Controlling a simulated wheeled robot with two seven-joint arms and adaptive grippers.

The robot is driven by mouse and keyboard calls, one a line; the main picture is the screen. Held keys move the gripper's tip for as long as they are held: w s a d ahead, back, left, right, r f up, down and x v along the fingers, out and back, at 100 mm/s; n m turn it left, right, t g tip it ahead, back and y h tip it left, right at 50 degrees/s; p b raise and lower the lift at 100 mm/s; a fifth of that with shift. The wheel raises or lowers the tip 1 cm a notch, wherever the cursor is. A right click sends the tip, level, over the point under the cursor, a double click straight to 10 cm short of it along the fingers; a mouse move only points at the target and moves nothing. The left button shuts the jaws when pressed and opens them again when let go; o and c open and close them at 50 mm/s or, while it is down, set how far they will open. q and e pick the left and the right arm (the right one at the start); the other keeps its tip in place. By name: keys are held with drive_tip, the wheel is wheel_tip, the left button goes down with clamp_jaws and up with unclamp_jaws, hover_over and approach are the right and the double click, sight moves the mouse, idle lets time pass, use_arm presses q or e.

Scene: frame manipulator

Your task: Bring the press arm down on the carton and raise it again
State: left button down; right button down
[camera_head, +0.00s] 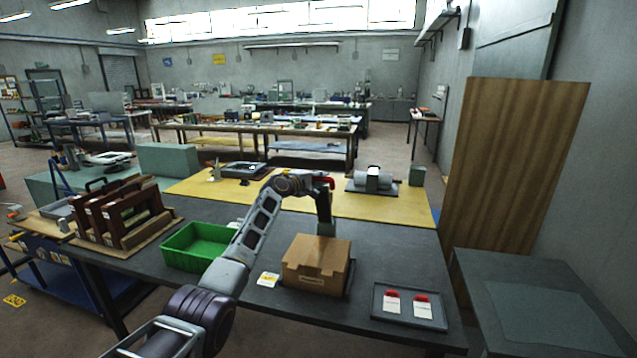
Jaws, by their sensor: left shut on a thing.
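The brown carton (316,265) stands upright on the dark workbench, near the middle of the head view. Behind it rises a dark upright part of the press (326,222), with a red handle (328,181) at its top. My left arm reaches in from the bottom left, and my left gripper (319,184) is shut on the red handle, above and behind the carton. The fingers are small and partly hidden by the wrist. The press arm appears raised above the carton, though its exact height is hard to tell. My right gripper is out of view.
A green bin (200,247) stands left of the carton, partly behind my arm. A dark tray (409,307) with red-and-white items lies to the right. A wooden rack (121,213) stands at left. A grey motor-like device (372,181) sits on the yellow mat (405,207).

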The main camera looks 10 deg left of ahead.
use_arm(q)
drive_tip(key=shift+w+r, duration=0.35)
drive_tip(key=shift+w, duration=0.35)
drive_tip(key=shift+w+r, duration=0.1)
drive_tip(key=shift+r, duration=0.05)
drive_tip(key=c, duration=1.3)
unclamp_jaws()
drive_tip(key=shift+s+a, duration=0.1)
drive_tip(key=shift+s, duration=0.15)
drive_tip(key=shift+s+a, duration=0.2)
drive_tip(key=shift+s, duration=0.1)
drive_tip(key=shift+r+v, duration=0.15)
drive_tip(key=shift+v, duration=2.55)
drive_tip(key=shift+r+v, duration=0.15)
drive_tip(key=shift+v, duration=2.5)
drive_tip(key=shift+d, duration=0.1)
